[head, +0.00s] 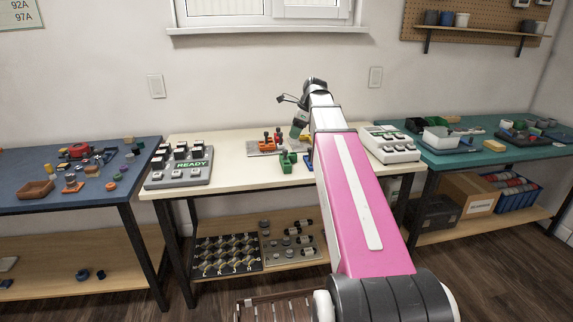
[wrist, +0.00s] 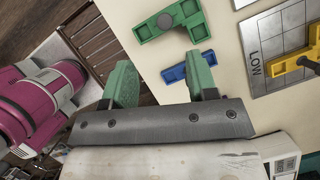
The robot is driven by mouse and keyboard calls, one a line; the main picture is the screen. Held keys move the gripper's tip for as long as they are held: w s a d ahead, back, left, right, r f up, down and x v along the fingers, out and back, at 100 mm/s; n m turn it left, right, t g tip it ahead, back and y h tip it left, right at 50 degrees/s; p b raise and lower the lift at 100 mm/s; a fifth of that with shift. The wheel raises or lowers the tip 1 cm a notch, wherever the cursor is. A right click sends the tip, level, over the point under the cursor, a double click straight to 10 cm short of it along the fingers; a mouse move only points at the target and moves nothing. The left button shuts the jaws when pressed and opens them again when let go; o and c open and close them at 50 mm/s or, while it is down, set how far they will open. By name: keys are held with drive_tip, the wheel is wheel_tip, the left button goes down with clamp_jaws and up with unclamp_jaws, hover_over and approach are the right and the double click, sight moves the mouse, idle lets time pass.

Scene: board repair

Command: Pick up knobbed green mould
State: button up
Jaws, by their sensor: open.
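A green mould (wrist: 172,22), an angular block with a round knob-like feature on one arm, lies on the cream table at the top of the wrist view. It also shows in the head view (head: 287,162), near the table's middle. My gripper (wrist: 158,62) is open, with its two green fingers apart and nothing held between them. In the head view my gripper (head: 298,131) is above the table, just behind and above the mould. The fingers do not appear to touch it.
A blue piece (wrist: 186,72) lies near the mould, partly hidden by a finger. A grey board (wrist: 263,36) marked LOW, with a yellow piece (wrist: 300,62), is at right. A READY panel (head: 180,174) and white button box (head: 390,145) stand at the table's ends.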

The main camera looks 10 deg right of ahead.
sight(286, 152)
drive_tip(key=x, duration=1)
drive_tip(key=shift+w+d+f, duration=0.1)
drive_tip(key=shift+w+f, duration=0.15)
drive_tip(key=shift+w, duration=0.1)
clamp_jaws()
